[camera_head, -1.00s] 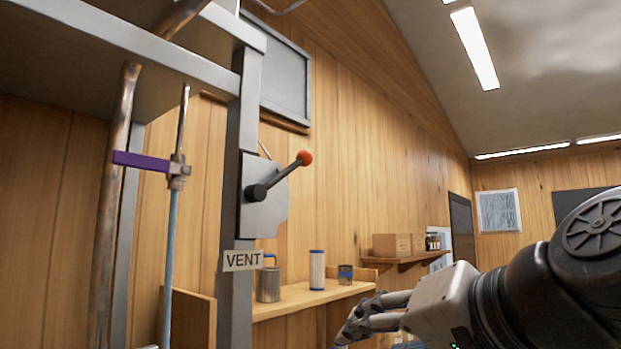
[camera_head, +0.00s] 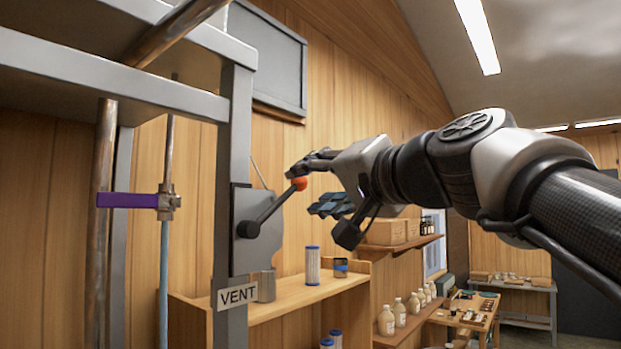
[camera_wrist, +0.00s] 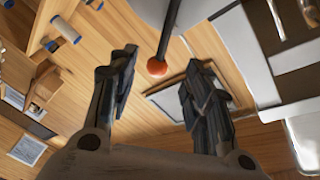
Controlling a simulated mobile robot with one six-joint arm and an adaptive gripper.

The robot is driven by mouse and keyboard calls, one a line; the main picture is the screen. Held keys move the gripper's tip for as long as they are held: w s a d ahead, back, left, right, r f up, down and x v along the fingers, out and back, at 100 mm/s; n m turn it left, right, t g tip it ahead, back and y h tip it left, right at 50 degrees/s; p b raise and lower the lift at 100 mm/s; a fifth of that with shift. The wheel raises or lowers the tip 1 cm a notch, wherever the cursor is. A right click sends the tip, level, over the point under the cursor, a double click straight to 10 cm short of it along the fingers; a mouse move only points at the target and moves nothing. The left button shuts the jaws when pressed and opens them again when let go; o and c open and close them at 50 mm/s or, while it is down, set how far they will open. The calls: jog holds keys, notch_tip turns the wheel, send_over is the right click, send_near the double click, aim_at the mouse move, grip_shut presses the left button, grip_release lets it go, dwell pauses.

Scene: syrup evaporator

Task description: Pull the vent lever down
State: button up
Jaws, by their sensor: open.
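The vent lever (camera_head: 275,211) is a dark rod with an orange-red ball knob (camera_head: 300,183), mounted on a grey plate on a metal post. It slants up to the right from its pivot. A "VENT" label (camera_head: 238,294) is on the post below. My gripper (camera_head: 318,185) is open at the knob, its fingers spread above and below it in the head view. In the wrist view the knob (camera_wrist: 157,67) shows between the two fingers, near the left one and around tip level. I cannot tell whether a finger touches it.
A wooden shelf (camera_head: 300,297) with canisters stands below and behind the lever. A purple valve handle (camera_head: 127,200) is left of the post. A framed board (camera_head: 276,62) hangs on the wall behind. The space right of the lever is open apart from my arm.

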aim_at(296, 188)
jog(key=p+x, duration=0.2)
jog(key=x, duration=0.5)
jog(key=shift+r, duration=0.1)
jog(key=shift+c, duration=0.5)
grip_shut()
